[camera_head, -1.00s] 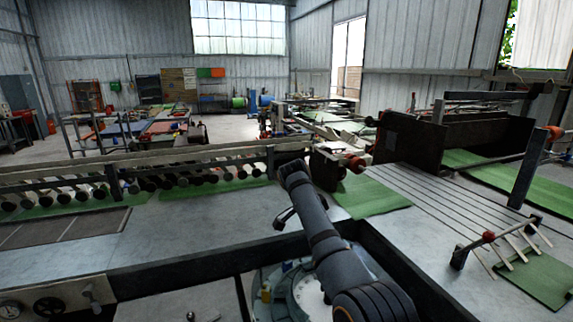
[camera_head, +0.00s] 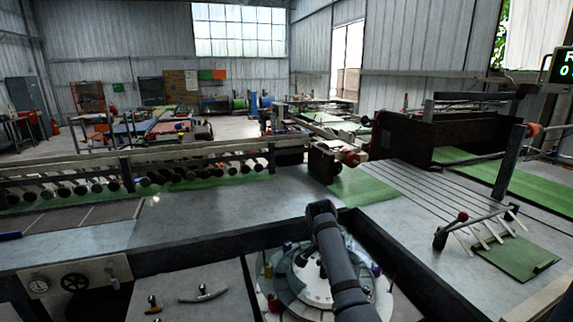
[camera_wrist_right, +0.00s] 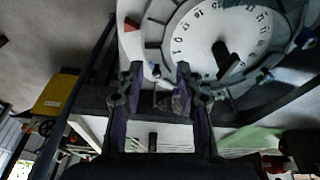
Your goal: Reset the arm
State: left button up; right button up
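In the right wrist view my right gripper (camera_wrist_right: 158,88) shows two dark fingers with a clear gap between them, and nothing is held there. A round pale dial (camera_wrist_right: 215,45) with numerals and a dark centre post is beyond the fingertips. In the head view a dark arm of mine (camera_head: 342,262) rises from the bottom edge, right of centre, over a round turntable-like dial (camera_head: 300,280). Its gripper cannot be made out there. My left gripper is in neither view.
A dark-framed machine bench surrounds the dial. A panel with a gauge and handwheel (camera_head: 75,282) is at lower left. A long roller conveyor (camera_head: 140,178) runs across the left. A green mat (camera_head: 518,257) and slatted bed (camera_head: 440,200) lie right.

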jog(key=s+d+f+n+y, duration=0.1)
jog(key=s+d+f+n, duration=0.2)
jog(key=s+d+f, duration=0.35)
jog(key=s+d+f+n, duration=0.2)
jog(key=s+d+f, duration=0.1)
jog(key=s+f, duration=0.6)
jog(key=s+d+r+n+t, duration=0.2)
jog(key=s+n, duration=0.6)
jog(key=s, duration=1.2)
notch_tip(320, 180, down, 29)
jog(key=s+d+g+b, duration=0.1)
jog(key=d+b, duration=0.1)
jog(key=b, duration=0.3)
pick_arm(q)
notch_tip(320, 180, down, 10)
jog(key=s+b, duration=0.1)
jog(key=b, duration=0.4)
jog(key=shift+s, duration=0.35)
pick_arm(e)
jog(key=s+f+g, duration=0.1)
jog(key=s+f, duration=1.8)
jog(key=f, duration=0.3)
jog(key=shift+d+y, duration=0.4)
jog(key=shift+d, duration=0.05)
